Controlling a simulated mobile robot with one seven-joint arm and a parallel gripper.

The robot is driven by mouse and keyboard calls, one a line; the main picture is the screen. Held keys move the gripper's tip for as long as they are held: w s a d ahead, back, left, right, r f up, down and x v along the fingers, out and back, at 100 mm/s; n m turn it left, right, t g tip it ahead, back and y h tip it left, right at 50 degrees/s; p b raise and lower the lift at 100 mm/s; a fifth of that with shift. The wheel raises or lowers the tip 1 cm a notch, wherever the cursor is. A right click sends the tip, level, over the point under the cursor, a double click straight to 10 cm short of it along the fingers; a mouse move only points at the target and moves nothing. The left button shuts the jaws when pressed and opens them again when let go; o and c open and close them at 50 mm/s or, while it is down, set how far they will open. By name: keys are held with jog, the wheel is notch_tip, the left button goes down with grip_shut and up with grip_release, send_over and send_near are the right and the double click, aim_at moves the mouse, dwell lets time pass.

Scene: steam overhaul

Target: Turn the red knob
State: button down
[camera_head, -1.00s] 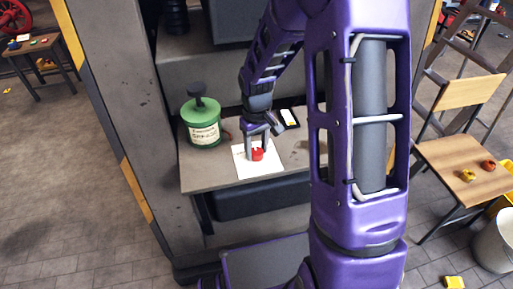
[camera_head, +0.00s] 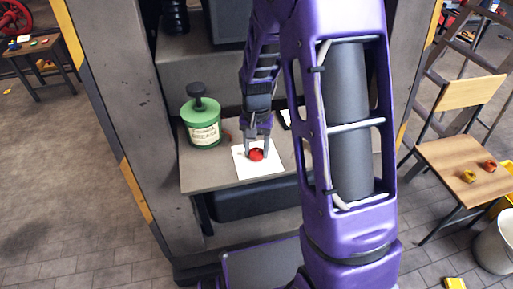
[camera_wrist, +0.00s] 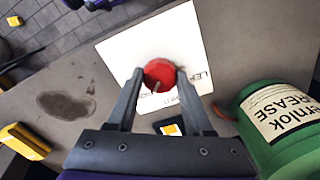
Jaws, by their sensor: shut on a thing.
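The red knob (camera_head: 256,155) sits on a white sheet (camera_head: 262,168) with printed text, on the grey shelf. In the wrist view the red knob (camera_wrist: 160,74) is round with a pale pointer line on it. My gripper (camera_head: 257,146) reaches down from above, and its two fingers are on either side of the knob. In the wrist view my gripper (camera_wrist: 158,80) is shut on the knob, with a fingertip at its left and right edges. The pointer line slants toward the lower left in the wrist view.
A green grease can (camera_head: 203,124) with a black handle stands left of the sheet; it fills the right of the wrist view (camera_wrist: 285,130). A dark item with a yellow patch (camera_wrist: 172,128) lies by the sheet. A yellow object (camera_wrist: 24,141) is at the left.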

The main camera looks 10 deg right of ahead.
aim_at(256, 151)
jog(key=shift+m, duration=1.2)
jog(key=shift+c, duration=1.5)
grip_release()
jog(key=shift+r, duration=0.1)
notch_tip(256, 151, up, 17)
jog(key=p, duration=0.3)
jog(key=shift+r, duration=0.15)
